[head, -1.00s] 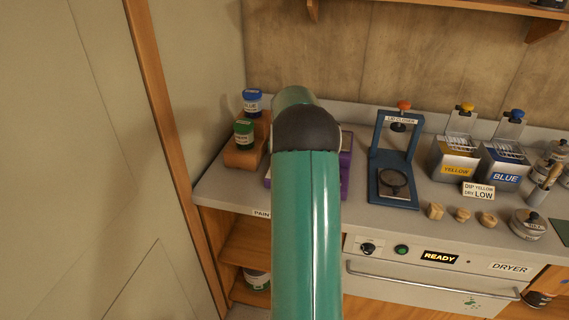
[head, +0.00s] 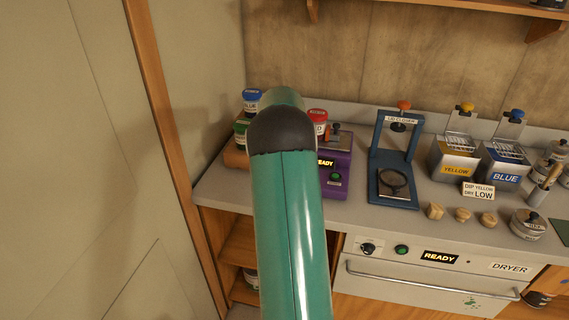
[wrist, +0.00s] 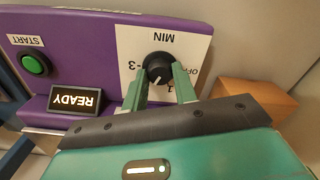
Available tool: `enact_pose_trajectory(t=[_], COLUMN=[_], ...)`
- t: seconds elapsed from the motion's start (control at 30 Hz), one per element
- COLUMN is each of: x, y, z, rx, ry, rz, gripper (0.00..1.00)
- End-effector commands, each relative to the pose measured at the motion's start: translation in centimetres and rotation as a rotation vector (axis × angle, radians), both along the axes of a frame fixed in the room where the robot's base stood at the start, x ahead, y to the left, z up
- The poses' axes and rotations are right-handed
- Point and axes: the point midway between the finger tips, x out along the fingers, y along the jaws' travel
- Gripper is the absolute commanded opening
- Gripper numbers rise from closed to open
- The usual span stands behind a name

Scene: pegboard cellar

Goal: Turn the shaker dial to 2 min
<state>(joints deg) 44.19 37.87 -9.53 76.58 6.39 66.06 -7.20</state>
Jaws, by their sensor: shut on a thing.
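The purple shaker (head: 338,168) stands on the counter, partly hidden behind my arm in the head view. In the wrist view its purple front (wrist: 88,50) appears upside down. The black dial (wrist: 157,65) sits on a white plate marked MIN, 3, 1 and OFF. My gripper (wrist: 160,80) is shut on the dial, one green finger on each side. The dial's white mark points down in the picture, between 3 and 1. The 2 is not visible, and the left finger covers that part of the plate. The dial and fingertips are hidden in the head view.
The shaker's lit READY display (wrist: 75,100) and green START button (wrist: 34,64) are left of the dial in the wrist view. A red-lidded can (head: 317,118) shows at the shaker. A wooden block (wrist: 255,95) is close to the right finger. The blue lid closer (head: 396,190) stands right.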

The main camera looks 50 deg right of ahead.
Motion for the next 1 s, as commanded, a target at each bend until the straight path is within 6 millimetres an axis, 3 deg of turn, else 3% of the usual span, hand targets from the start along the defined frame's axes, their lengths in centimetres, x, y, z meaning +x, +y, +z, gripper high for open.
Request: enact_pose_trajectory(t=[0.67, 0.7, 0.8, 1.0], x=[-0.03, -0.03, -0.03, -0.01], y=[-0.04, -0.04, -0.04, -0.01], z=[0.05, 0.05, 0.04, 0.02], rx=[-0.001, -0.001, 0.000, 0.000], ry=[0.000, 0.000, 0.000, 0.000], rz=[-0.081, -0.081, -0.080, -0.080], gripper=[0.05, 0.30, 0.49, 0.49])
